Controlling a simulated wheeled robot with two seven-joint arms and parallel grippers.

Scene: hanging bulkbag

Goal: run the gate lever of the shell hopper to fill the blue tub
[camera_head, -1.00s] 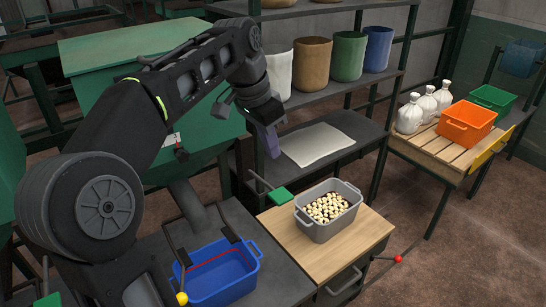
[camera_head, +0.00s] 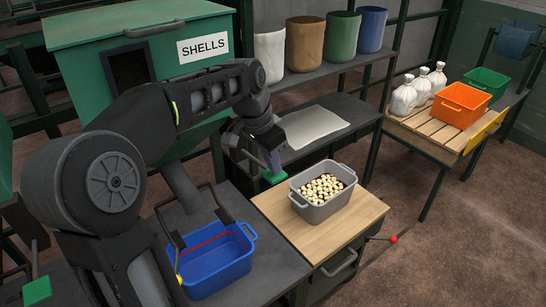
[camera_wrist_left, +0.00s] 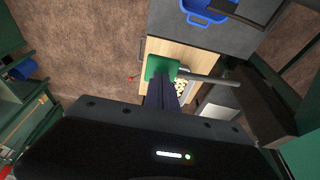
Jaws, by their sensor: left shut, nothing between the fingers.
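The green shell hopper (camera_head: 185,55), labelled SHELLS, stands at the back left. A green paddle (camera_head: 273,176) on a rod sticks out beside the grey tub; it also shows in the left wrist view (camera_wrist_left: 160,68). My left gripper (camera_head: 273,160) is shut and empty, its tips right at the paddle; I cannot tell whether they touch. The fingers (camera_wrist_left: 164,95) overlap the paddle's near edge in the wrist view. The blue tub (camera_head: 220,278) sits on the dark bench under the chute, with a red line inside and no visible contents. My right gripper is out of view.
A grey tub (camera_head: 318,207) of pale pieces stands on a wooden top (camera_head: 345,235). A red-knobbed lever (camera_head: 393,239) juts out at its right. Dark bars with a yellow knob (camera_head: 180,280) stand by the blue tub. Another green paddle (camera_head: 36,291) is lower left.

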